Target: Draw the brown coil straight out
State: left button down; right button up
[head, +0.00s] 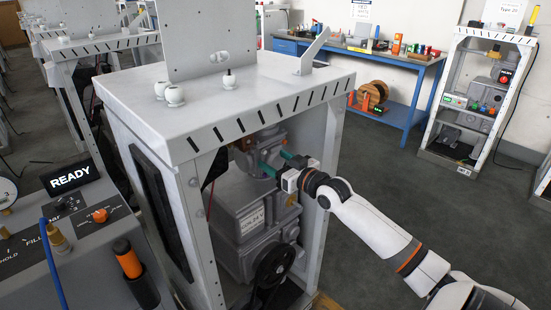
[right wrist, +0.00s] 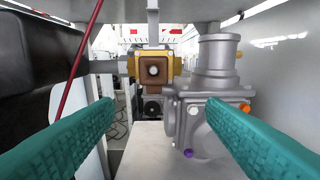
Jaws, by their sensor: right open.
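The brown coil (right wrist: 146,62) shows in the right wrist view as a square brown face with a round pale stub in its middle. A yellow-gold block frames it, under a grey vertical post. My right gripper (head: 277,162) reaches into the open front of the grey dispenser frame (head: 228,100) in the head view. Its teal fingers are wide apart with nothing between them. In the right wrist view the fingers (right wrist: 160,115) point toward the coil, which lies beyond them, apart and between their lines. I cannot make out the coil clearly in the head view. My left gripper is not in view.
A grey pump body (right wrist: 208,100) with orange and purple caps stands right of the coil. A black box (right wrist: 40,65) and a red cable are at the left. A frame leg stands close to my right arm. A READY panel (head: 72,178) is at the left.

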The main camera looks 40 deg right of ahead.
aim_at(249, 140)
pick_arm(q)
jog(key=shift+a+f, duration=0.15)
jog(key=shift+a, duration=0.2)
pick_arm(e)
jog(key=w, duration=0.4)
jog(key=w+a+r, duration=0.1)
jog(key=w, duration=0.3)
jog(key=w+r, duration=0.1)
jog(key=w, duration=0.3)
jog(key=shift+a+r, duration=0.2)
jog(key=shift+a, duration=0.1)
